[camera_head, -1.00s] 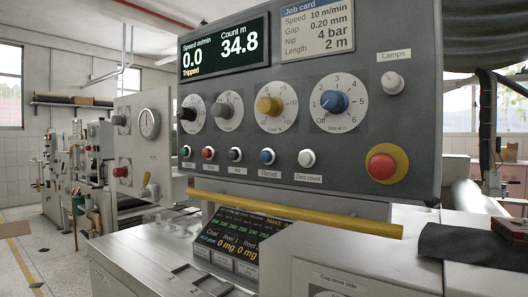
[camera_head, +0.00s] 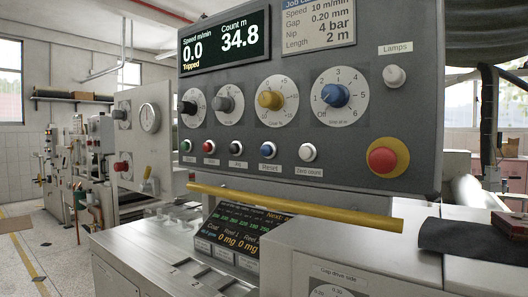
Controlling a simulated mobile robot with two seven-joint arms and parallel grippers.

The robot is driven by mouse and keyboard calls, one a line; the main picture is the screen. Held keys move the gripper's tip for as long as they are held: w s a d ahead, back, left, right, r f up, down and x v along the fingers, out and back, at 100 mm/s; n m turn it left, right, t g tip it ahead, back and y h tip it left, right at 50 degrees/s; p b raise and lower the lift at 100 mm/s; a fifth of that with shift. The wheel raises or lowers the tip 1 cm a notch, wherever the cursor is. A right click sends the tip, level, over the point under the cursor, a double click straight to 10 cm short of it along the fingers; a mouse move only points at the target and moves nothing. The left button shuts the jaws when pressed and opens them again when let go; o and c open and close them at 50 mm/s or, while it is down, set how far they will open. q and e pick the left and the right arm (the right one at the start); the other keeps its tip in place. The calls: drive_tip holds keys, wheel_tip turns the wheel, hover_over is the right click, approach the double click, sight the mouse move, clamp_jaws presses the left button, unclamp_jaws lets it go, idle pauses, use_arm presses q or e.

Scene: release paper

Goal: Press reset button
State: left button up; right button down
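The display (camera_head: 224,45) reads speed 0.0, count 34.8 and "Tripped". Neither of my grippers shows in the head view.
A yellow bar (camera_head: 290,209) runs across below the buttons. A large red button on a yellow base (camera_head: 384,160) is at the panel's lower right. Above the row are several dials, including a blue knob (camera_head: 336,95).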

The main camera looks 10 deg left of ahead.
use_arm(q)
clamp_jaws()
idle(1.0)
